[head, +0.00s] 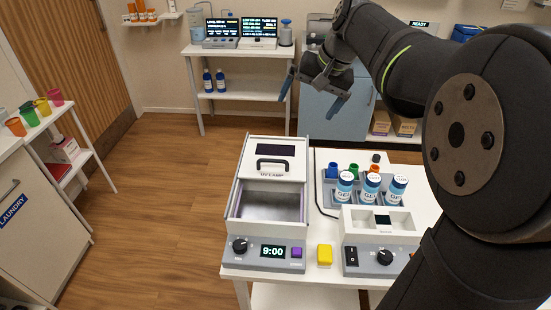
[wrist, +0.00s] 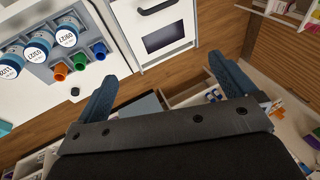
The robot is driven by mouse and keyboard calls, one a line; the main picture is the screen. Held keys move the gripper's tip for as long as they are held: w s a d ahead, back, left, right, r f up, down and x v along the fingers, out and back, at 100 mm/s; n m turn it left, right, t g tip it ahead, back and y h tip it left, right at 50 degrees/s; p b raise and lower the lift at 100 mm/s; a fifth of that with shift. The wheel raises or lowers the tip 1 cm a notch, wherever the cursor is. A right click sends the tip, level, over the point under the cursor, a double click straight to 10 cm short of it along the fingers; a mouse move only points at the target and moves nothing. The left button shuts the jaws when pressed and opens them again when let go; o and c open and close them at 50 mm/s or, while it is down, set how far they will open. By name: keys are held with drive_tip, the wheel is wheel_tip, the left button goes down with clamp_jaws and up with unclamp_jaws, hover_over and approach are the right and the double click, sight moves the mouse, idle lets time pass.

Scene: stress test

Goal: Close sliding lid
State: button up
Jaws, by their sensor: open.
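A white box labelled as a lamp (head: 236,215) stands on the white table, with a sliding lid (head: 250,158) on top. The lid has a dark window and a black handle (head: 272,163). It covers the rear part, and the front part of the box is open, showing a grey interior (head: 272,205). In the wrist view, the lid (wrist: 187,38) and handle (wrist: 158,7) show at the top. My gripper (head: 312,97) is open and empty, above and behind the box, apart from the lid; its blue fingers also show in the wrist view (wrist: 163,68).
Right of the box stand a grey rack (head: 331,198) with white-capped bottles and coloured tubes, and a white device (head: 375,218). A yellow block (head: 324,254) lies at the front between control panels. A shelf with screens (head: 240,52) stands behind. Space above the lid looks clear.

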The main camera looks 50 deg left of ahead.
drive_tip(key=shift+v, duration=1.05)
